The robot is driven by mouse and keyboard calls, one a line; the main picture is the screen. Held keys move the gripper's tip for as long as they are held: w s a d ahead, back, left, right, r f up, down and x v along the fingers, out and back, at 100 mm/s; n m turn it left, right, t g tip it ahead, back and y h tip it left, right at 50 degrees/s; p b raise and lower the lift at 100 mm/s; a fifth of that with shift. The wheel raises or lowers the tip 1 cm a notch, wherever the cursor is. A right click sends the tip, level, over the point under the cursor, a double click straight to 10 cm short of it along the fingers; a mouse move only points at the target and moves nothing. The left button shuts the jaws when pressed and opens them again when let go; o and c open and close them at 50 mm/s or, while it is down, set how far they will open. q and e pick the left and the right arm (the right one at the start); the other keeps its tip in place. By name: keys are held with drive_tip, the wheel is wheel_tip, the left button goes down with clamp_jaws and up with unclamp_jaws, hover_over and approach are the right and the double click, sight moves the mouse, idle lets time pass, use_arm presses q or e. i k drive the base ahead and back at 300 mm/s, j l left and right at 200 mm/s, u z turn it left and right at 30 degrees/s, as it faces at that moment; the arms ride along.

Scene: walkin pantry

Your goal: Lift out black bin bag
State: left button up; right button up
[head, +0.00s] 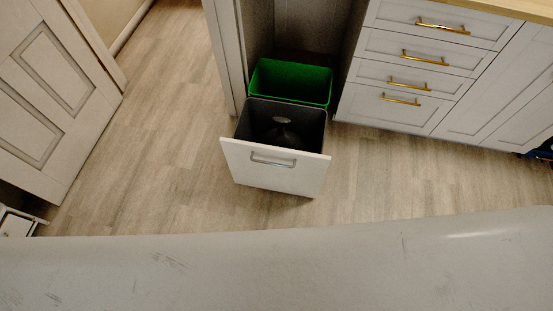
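A pull-out drawer with a white front (275,175) and a silver handle (273,161) stands open from the cabinet. Its front bin (246,116) is dark grey or black inside, and a dark bag-like shape (284,137) lies low in it. A small light patch shows on that shape; I cannot tell what it is. Behind it is a green bin (300,74) that looks empty, its floor hidden. Neither of my grippers is in view.
White drawers with brass handles (402,99) stand to the right under a wooden countertop (515,8). A panelled white door (48,88) is at the left. Wooden floor (160,160) is clear on both sides of the open drawer. A dark blue object (543,150) sits at the right edge.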

sight(278, 137)
drive_tip(key=i+l+u, duration=0.15)
drive_tip(key=l+u, duration=0.8)
drive_tip(key=l, duration=0.2)
drive_tip(key=l+u, duration=0.5)
drive_tip(key=k+l, duration=0.05)
drive_tip(key=l, duration=0.05)
